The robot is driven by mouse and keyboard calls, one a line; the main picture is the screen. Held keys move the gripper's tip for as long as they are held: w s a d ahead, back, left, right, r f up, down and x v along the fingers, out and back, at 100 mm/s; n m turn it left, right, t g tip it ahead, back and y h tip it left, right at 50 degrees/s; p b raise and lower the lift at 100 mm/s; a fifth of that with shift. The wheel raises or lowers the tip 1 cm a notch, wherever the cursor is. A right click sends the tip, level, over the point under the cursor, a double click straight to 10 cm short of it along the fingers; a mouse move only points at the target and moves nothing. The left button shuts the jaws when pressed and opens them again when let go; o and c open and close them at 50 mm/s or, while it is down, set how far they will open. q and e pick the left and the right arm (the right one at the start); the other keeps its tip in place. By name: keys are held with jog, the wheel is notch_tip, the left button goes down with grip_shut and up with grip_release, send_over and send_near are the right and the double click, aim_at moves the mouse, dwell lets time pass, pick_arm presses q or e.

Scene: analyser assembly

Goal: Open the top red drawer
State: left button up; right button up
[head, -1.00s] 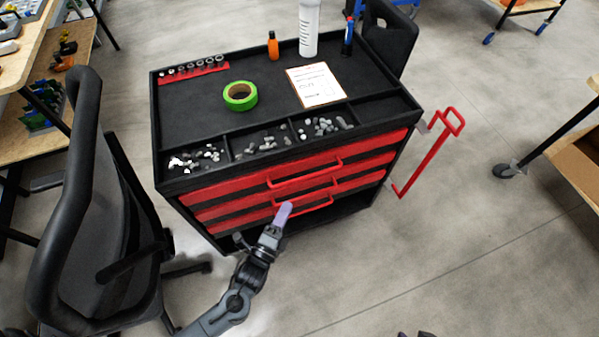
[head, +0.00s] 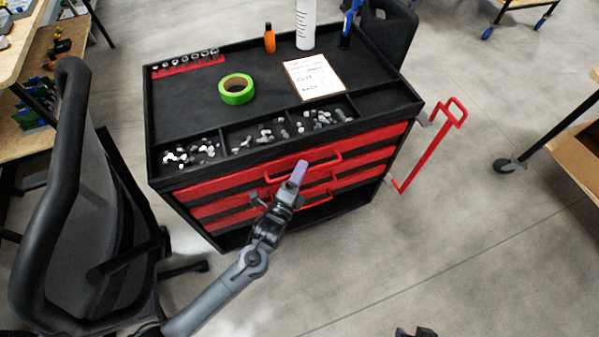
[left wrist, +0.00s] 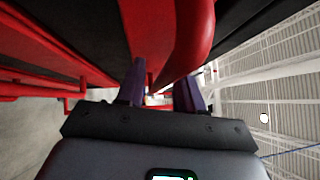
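The top red drawer (head: 225,184) of the black tool cart looks shut. Its red bar handle (head: 325,163) crosses its front. My left gripper (head: 297,173), with purple fingers, is at this handle, and one finger overlaps the bar in the head view. In the left wrist view, the two fingers (left wrist: 161,92) stand apart. The red handle (left wrist: 193,40) runs close in front of and partly between them; I cannot tell whether they touch it. A dark part of my right gripper (head: 416,332) shows at the bottom edge; its fingers are not clear.
Two more red drawers with handles lie below. The cart top (head: 190,105) holds green tape (head: 237,97), a clipboard (head: 314,77), bottles and small parts in compartments. An office chair (head: 75,200) stands left.

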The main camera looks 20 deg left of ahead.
jog(key=shift+d, duration=0.1)
pick_arm(q)
grip_shut()
jog(key=shift+d, duration=0.1)
pick_arm(e)
jog(key=shift+r, duration=0.1)
